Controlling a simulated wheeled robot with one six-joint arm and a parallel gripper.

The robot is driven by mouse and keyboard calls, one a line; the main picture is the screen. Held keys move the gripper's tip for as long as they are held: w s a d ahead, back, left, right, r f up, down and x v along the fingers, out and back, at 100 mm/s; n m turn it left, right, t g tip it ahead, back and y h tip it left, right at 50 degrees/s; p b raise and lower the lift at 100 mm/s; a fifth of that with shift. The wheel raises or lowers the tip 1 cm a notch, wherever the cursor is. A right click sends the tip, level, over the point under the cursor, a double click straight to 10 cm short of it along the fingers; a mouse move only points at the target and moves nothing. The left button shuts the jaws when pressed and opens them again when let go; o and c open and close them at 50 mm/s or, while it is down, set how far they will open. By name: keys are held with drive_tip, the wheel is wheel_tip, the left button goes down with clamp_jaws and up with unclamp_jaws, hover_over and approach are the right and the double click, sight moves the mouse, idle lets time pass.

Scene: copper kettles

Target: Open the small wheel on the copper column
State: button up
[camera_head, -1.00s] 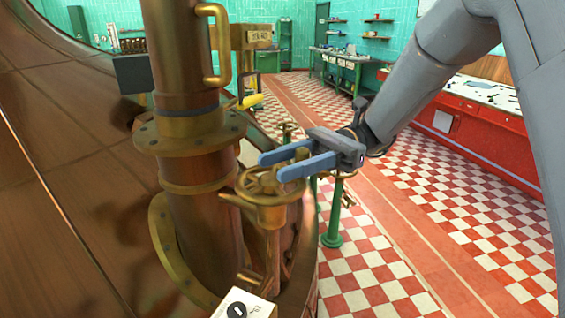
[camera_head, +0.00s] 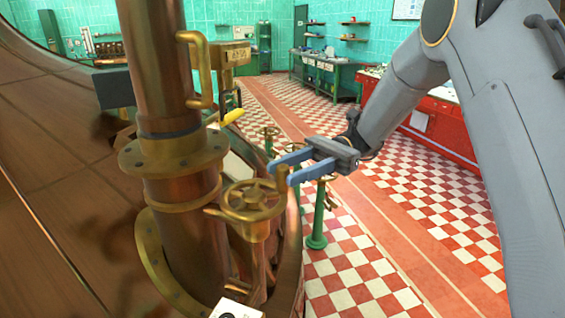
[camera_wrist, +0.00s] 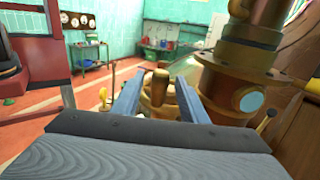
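The copper column (camera_head: 160,75) stands at left of centre in the head view, with brass flanges around it. The small brass wheel (camera_head: 250,214) is on its right side and has an upright handle peg (camera_head: 281,178) on its rim. My gripper (camera_head: 279,174) is at the wheel's right edge, its two blue fingers apart. In the wrist view the peg (camera_wrist: 160,84) stands between the open fingers (camera_wrist: 158,92), with a gap on each side. The column also shows at right in the wrist view (camera_wrist: 232,82). I cannot see the fingers touching the peg.
A large copper vessel (camera_head: 60,190) fills the left. A red counter (camera_head: 440,130) and a green workbench (camera_head: 325,74) stand further back. Floor on the right is clear.

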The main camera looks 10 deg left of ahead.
drive_tip(key=p+v, duration=0.1)
drive_tip(key=p, duration=0.2)
drive_tip(key=shift+w+d+p, duration=0.2)
drive_tip(key=shift+d+p, duration=0.05)
drive_tip(key=shift+p, duration=0.1)
drive_tip(key=s+d+f+t+h+b, duration=0.35)
drive_tip(key=d+f, duration=0.25)
drive_tip(key=f, duration=0.2)
drive_tip(key=s+d+f+t+h+b, duration=0.2)
drive_tip(key=d+f+t, duration=0.2)
drive_tip(key=d+f, duration=0.25)
drive_tip(key=s+d+f+n+t+h+b, duration=0.1)
drive_tip(key=d+f+n+t+h+b, duration=0.2)
drive_tip(key=d, duration=0.4)
drive_tip(key=s+d+f+n+t+h+b, duration=0.1)
drive_tip(key=d+f+n+t+h+b, duration=0.2)
drive_tip(key=d, duration=0.5)
wheel_tip(320, 180, down, 3)
drive_tip(key=shift+d+f+n+t, duration=0.1)
drive_tip(key=shift+d+n+t, duration=0.25)
drive_tip(key=shift+n+t, duration=0.6)
